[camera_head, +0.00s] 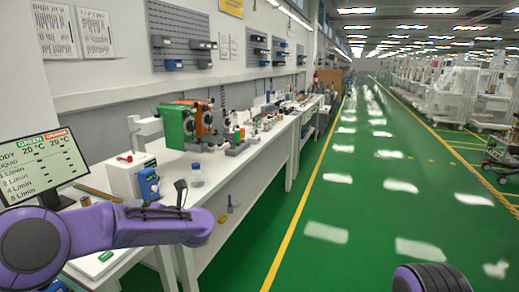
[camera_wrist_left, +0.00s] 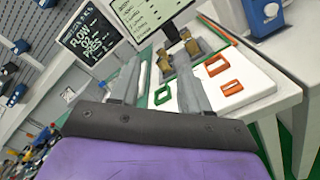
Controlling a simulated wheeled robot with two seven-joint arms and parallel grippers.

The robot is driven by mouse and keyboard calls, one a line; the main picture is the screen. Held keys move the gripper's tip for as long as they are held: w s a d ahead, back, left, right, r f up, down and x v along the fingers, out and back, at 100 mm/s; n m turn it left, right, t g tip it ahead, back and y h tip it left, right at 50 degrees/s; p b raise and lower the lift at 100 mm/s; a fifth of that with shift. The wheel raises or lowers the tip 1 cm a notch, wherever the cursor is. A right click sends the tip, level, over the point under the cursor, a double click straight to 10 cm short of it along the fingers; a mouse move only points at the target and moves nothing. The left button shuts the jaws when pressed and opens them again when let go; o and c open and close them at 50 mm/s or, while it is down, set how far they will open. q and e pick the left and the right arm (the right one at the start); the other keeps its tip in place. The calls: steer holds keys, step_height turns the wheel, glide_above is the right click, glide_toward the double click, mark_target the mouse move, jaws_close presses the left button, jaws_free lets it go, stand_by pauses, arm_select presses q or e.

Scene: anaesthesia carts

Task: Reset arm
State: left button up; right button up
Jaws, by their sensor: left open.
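My left arm (camera_head: 140,226), purple, reaches in from the left over the near end of the white bench. Its dark gripper (camera_head: 165,207) is partly hidden by the arm. In the left wrist view the left gripper (camera_wrist_left: 155,62) has its two grey fingers spread apart with nothing held between them. Beyond the fingers is a white panel with an orange frame (camera_wrist_left: 217,65) and a green frame (camera_wrist_left: 163,94). Brass-coloured fittings (camera_wrist_left: 193,46) show by the right fingertip. A purple and black part of me (camera_head: 430,279) shows at the bottom right; my right gripper does not show.
On the bench are a white device with a blue unit (camera_head: 148,184), a bottle (camera_head: 196,175) and a green and orange machine (camera_head: 178,127). The green floor (camera_head: 345,210) to the right is open.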

arm_select(q)
steer(key=s+d+f+m+t+h, duration=0.1)
steer(key=d+f+m+t+h, duration=0.25)
steer(key=f+m, duration=0.6)
steer(key=s+d+f+m+t+h, duration=0.1)
steer(key=d+f+m+t+h, duration=0.3)
steer(key=f+m, duration=0.5)
steer(key=s+f+m+g+h+b, duration=0.1)
steer(key=s+f+m+g+h, duration=0.25)
steer(key=s+f+m, duration=0.45)
steer(key=s+a+f+m+g, duration=0.1)
steer(key=s+f, duration=0.4)
steer(key=s, duration=0.6)
steer(key=s+a+f+m+g+h+b, duration=0.1)
steer(key=s+a+f+m+g, duration=0.1)
steer(key=s+f, duration=0.4)
steer(key=s+a+f+m+g+h+b, duration=0.1)
steer(key=s+f, duration=0.5)
steer(key=s, duration=1)
steer(key=a+m+g, duration=0.1)
steer(key=m+g, duration=0.1)
steer(key=g, duration=0.1)
steer(key=shift+f+m+g, duration=0.15)
steer(key=shift+m+g, duration=0.2)
steer(key=shift+g, duration=0.05)
